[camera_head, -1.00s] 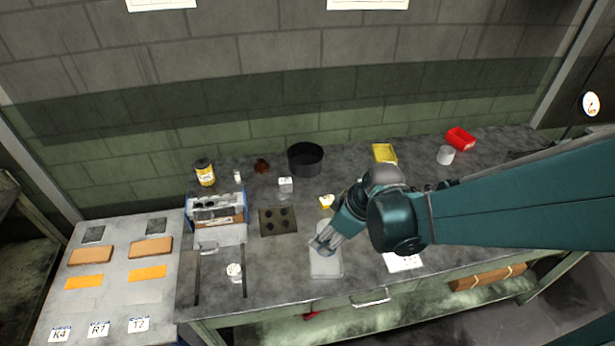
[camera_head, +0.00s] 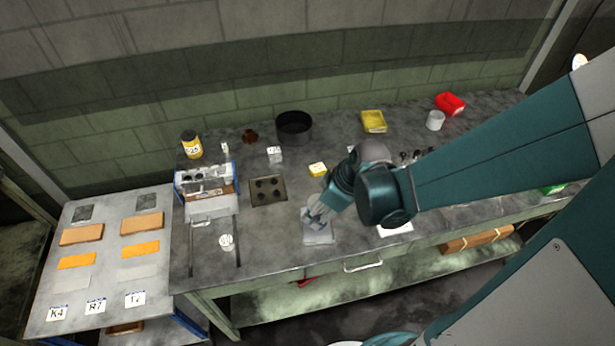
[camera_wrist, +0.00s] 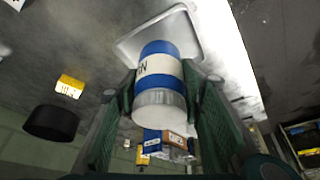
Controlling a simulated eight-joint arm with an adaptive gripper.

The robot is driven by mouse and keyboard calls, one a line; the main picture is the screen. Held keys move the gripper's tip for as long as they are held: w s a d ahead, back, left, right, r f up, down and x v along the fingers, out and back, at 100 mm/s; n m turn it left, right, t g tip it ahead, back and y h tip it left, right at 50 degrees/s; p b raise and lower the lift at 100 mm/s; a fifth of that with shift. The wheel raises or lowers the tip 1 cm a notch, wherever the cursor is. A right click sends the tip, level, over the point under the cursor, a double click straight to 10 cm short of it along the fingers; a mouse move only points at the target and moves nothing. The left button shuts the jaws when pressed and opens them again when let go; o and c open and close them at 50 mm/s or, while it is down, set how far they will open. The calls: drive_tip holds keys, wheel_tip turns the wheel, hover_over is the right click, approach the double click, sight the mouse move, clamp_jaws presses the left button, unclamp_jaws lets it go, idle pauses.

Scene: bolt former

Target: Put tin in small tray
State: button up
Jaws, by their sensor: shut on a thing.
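The tin (camera_wrist: 162,68) is blue with a white label band and a bare metal end, seen in the wrist view. My gripper (camera_wrist: 160,92) is shut on it, one finger on each side. In the head view my gripper (camera_head: 317,215) is low over the small tray (camera_head: 319,239), a pale shallow tray near the front of the bench. The tray also shows behind the tin in the wrist view (camera_wrist: 196,22). My gripper hides the tin in the head view. I cannot tell whether the tin touches the tray floor.
A black round pan (camera_head: 294,127), a yellow tray (camera_head: 373,121) and a red bin (camera_head: 450,103) stand farther back. Bare bench lies left of the tray.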

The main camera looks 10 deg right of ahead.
drive_tip(key=shift+f, duration=1.05)
drive_tip(key=shift+f+b, duration=0.1)
drive_tip(key=shift+b, duration=0.25)
drive_tip(key=o, duration=1)
drive_tip(key=shift+p+v, duration=1.6)
drive_tip(key=shift+v, duration=4.5)
